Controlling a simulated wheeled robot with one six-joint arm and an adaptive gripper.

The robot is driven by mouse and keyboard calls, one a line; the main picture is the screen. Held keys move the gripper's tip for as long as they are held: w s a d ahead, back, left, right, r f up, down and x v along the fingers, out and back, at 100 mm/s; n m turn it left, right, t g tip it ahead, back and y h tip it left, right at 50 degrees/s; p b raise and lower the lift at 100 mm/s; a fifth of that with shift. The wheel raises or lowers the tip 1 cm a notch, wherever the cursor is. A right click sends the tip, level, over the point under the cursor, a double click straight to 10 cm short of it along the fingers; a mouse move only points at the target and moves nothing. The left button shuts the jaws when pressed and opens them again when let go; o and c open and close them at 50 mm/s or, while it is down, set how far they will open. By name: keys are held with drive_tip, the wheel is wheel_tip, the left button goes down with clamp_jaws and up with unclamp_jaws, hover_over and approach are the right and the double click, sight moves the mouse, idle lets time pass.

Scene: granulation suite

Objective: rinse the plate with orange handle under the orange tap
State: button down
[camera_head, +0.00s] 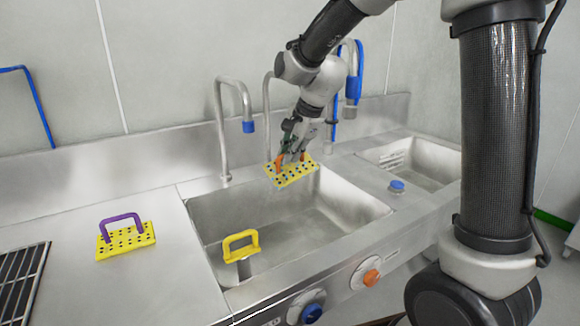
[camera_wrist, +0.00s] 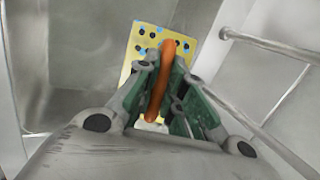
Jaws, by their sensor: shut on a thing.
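The yellow plate (camera_head: 290,178) with the orange handle (camera_wrist: 166,75) hangs over the back of the left sink basin, slightly tilted. Dark and light blue spots show on the plate in the wrist view (camera_wrist: 139,45). My gripper (camera_head: 293,155) is shut on the orange handle, its fingers on either side of it. A second tap (camera_head: 267,105) rises behind the basin next to my arm; its outlet is hidden by the arm, so its colour cannot be seen. An orange knob (camera_head: 371,277) is on the sink's front panel. No water is visible.
A blue-tipped tap (camera_head: 249,126) stands to the left, with a blue knob (camera_head: 311,313) on the front. A purple-handled plate (camera_head: 126,240) lies on the left counter. A second basin (camera_head: 412,165) is right.

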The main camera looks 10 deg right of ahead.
drive_tip(key=shift+s, duration=0.1)
drive_tip(key=s+a, duration=0.2)
drive_tip(key=s, duration=0.5)
drive_tip(key=shift+s, duration=0.3)
idle(1.4)
drive_tip(key=s+a+r, duration=0.1)
drive_tip(key=s+r, duration=0.3)
drive_tip(key=shift+s+a, duration=0.15)
drive_tip(key=shift+s, duration=0.25)
idle(0.5)
